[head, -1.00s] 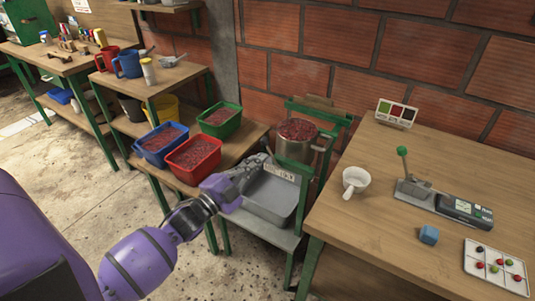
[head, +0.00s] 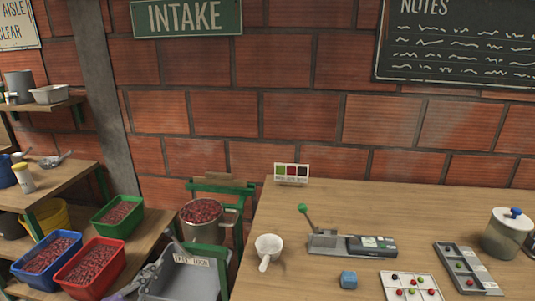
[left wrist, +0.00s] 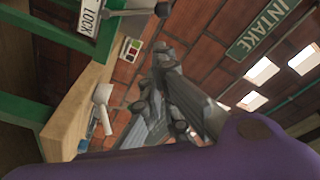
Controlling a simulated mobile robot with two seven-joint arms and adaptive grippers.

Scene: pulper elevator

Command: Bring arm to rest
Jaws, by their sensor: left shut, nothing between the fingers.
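My left gripper (head: 146,278) shows at the bottom left of the head view, in front of the grey tray and beside the red bin. It is shut and empty. In the left wrist view its dark grey fingers (left wrist: 163,75) fill the middle, with brick wall and table behind them. A purple part of my own body runs along the bottom of that view. My right gripper is not in view.
A grey tray (head: 190,280) stands below a green frame with a pot of red cherries (head: 201,212). Red (head: 92,265), blue (head: 48,256) and green (head: 118,214) bins sit left. The wooden table (head: 400,215) at right holds a white cup (head: 268,248) and a lever device (head: 325,238).

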